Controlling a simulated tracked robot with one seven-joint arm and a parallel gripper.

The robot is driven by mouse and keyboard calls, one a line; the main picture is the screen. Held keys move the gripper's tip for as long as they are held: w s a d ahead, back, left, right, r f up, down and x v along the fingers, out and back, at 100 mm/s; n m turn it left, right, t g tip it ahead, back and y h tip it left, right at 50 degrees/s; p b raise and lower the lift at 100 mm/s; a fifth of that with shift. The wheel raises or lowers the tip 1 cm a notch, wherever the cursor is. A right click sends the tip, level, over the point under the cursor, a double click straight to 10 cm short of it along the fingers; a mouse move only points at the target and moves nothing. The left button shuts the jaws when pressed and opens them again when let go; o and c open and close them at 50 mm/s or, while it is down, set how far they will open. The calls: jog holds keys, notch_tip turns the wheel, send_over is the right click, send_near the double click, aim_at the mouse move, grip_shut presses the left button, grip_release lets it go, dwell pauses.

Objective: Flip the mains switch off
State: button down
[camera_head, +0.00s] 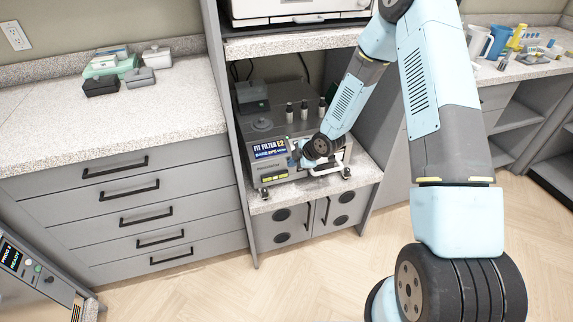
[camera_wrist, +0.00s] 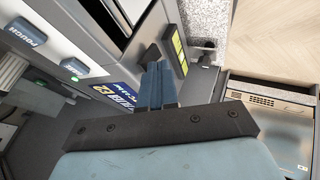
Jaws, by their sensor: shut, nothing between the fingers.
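A grey metal unit (camera_head: 258,125) stands in the bay below the white-fronted appliance. Its front carries a blue sign reading "FIT FILTER E2" (camera_head: 270,149) and yellow-green labels (camera_head: 273,177). My gripper (camera_head: 296,156) is at this front, just right of the sign. In the wrist view my gripper (camera_wrist: 153,66) is shut, its blue fingers together and pointing at the panel between the blue sign (camera_wrist: 122,95) and the yellow-green labels (camera_wrist: 180,52). A dark block shows at the fingertips; I cannot tell whether it is the mains switch. I cannot make out the switch or its position.
A white bar handle (camera_head: 328,167) sticks out at the unit's lower right. Several dark-capped bottles (camera_head: 304,110) stand on the unit. Bay side walls stand left and right. Small boxes (camera_head: 110,65) lie on the left counter. The wood floor (camera_head: 330,270) in front is clear.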

jog(key=s+f+v, duration=0.1)
jog(key=s+v, duration=0.1)
jog(key=v, duration=1)
jog(key=shift+s, duration=0.2)
jog(key=shift+d, duration=0.1)
jog(key=shift+d+f+g, duration=0.15)
jog(key=shift+f+g, duration=0.25)
jog(key=shift+f, duration=0.05)
dwell(0.3)
